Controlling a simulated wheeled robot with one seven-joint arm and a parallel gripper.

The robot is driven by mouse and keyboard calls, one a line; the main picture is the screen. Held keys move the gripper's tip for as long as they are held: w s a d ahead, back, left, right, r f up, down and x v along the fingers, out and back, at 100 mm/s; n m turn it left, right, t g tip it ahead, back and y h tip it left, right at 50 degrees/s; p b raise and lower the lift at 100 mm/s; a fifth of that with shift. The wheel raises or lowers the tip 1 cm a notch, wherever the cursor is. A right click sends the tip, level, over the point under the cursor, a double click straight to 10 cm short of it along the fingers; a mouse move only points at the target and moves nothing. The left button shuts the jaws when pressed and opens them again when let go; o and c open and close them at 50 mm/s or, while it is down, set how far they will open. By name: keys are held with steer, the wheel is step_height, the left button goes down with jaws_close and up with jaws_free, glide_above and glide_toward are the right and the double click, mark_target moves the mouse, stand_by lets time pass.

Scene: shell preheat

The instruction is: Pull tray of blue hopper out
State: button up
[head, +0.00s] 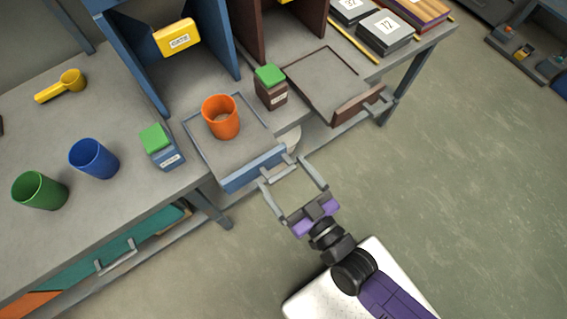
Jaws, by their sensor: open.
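The blue hopper (133,62) stands on the bench at upper left, with a yellow label plate on it. Its tray (205,161) extends from the hopper's base towards the bench's front edge. The tray has a blue front panel (250,169) with a grey bar handle (280,168). An orange cup (221,117) stands on the tray. My gripper (284,172) is open at the handle, its two fingertips spread near the handle's ends. I cannot tell whether they touch it.
A brown hopper (262,28) with its own tray (318,80) stands to the right. Green-topped boxes (271,93) (163,152) flank the blue tray. Blue (93,159) and green (39,190) cups stand at left.

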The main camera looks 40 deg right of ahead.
steer(key=s, duration=0.7)
steer(key=shift+b, duration=0.4)
